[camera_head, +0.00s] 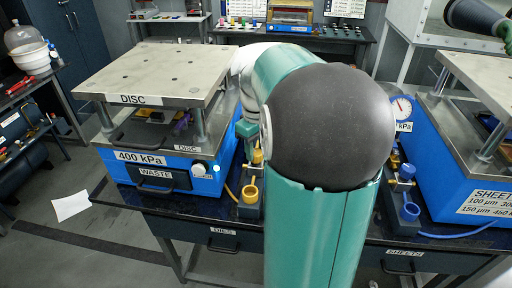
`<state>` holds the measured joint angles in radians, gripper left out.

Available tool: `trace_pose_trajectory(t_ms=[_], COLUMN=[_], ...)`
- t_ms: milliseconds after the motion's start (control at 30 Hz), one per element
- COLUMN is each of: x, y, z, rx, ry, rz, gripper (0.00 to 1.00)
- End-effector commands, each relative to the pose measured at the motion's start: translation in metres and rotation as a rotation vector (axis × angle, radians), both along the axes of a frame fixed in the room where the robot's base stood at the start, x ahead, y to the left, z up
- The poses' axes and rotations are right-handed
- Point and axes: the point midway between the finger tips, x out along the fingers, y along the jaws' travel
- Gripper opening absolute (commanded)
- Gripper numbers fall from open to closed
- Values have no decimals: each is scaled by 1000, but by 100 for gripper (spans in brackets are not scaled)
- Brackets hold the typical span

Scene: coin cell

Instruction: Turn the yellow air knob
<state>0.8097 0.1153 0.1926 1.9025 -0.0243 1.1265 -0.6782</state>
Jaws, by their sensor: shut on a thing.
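The left station's air fitting stands at the right front corner of the blue DISC press. Its yellow air knob (258,156) shows as a small patch beside my arm, above a yellow ring-shaped cup (250,194). My gripper (252,140) is a small teal shape at the knob, shut on it as far as I can see. My arm's dark elbow and teal link hide most of the gripper, the fitting and any gauge there. The knob's turn angle cannot be read.
The blue DISC press (150,170), labelled 400 kPa, stands left on the dark bench. Another bench (345,32) stands behind. Floor at left is mostly clear.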

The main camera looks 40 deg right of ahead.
Motion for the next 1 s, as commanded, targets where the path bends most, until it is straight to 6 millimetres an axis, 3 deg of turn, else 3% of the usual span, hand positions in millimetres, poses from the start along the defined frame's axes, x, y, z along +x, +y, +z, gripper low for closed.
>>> trace_pose_trajectory(t_ms=[1000], x=[1], y=[0], z=[1], rx=[-1], ry=[-3], rz=[-720], gripper=[15])
